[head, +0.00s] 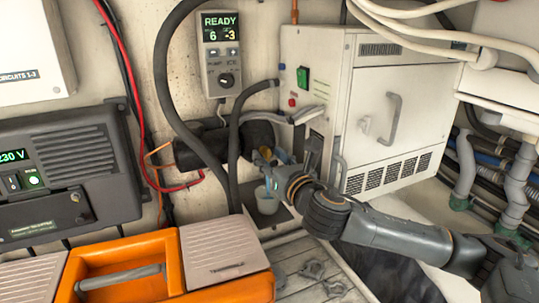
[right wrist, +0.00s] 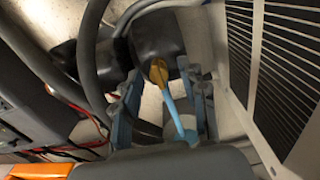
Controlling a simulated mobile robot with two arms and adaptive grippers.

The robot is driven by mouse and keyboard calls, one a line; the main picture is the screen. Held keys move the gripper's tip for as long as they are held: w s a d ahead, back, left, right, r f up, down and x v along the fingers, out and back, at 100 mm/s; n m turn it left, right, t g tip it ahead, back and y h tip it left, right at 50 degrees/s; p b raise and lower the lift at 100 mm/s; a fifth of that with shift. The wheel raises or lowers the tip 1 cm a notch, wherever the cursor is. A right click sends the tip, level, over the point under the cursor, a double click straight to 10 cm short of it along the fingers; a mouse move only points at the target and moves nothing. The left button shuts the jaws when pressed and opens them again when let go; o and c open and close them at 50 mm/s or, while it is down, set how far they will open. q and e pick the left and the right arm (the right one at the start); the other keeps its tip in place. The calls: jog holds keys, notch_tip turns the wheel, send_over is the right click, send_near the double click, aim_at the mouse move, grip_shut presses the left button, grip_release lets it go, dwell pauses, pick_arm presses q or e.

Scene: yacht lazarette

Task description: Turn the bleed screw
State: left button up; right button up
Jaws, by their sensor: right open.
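The bleed screw, an orange-yellow winged knob (right wrist: 158,72), sits at the end of a black cylindrical housing (right wrist: 155,35) in the right wrist view. In the head view the screw is small, at the end of the black pump body (head: 205,148). My right gripper (right wrist: 163,90) is open, with one blue-grey finger on each side of the screw and no clear contact. It also shows in the head view (head: 283,168), in front of the pump's right end. A light blue tube (right wrist: 174,112) runs down towards a pale cup (head: 266,200). My left gripper is not in view.
A white cabinet with a handle (head: 375,110) stands close to the right of my gripper. Grey hoses (head: 165,80) hang in front of the pump. A wall display reading READY (head: 220,35) is above. An orange toolbox (head: 130,260) is at the lower left.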

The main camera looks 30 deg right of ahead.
jog(key=shift+s+r, duration=0.15)
jog(key=shift+s, duration=0.1)
jog(key=shift+c, duration=0.3)
jog(key=shift+a, duration=0.1)
jog(key=c, duration=0.7)
grip_shut()
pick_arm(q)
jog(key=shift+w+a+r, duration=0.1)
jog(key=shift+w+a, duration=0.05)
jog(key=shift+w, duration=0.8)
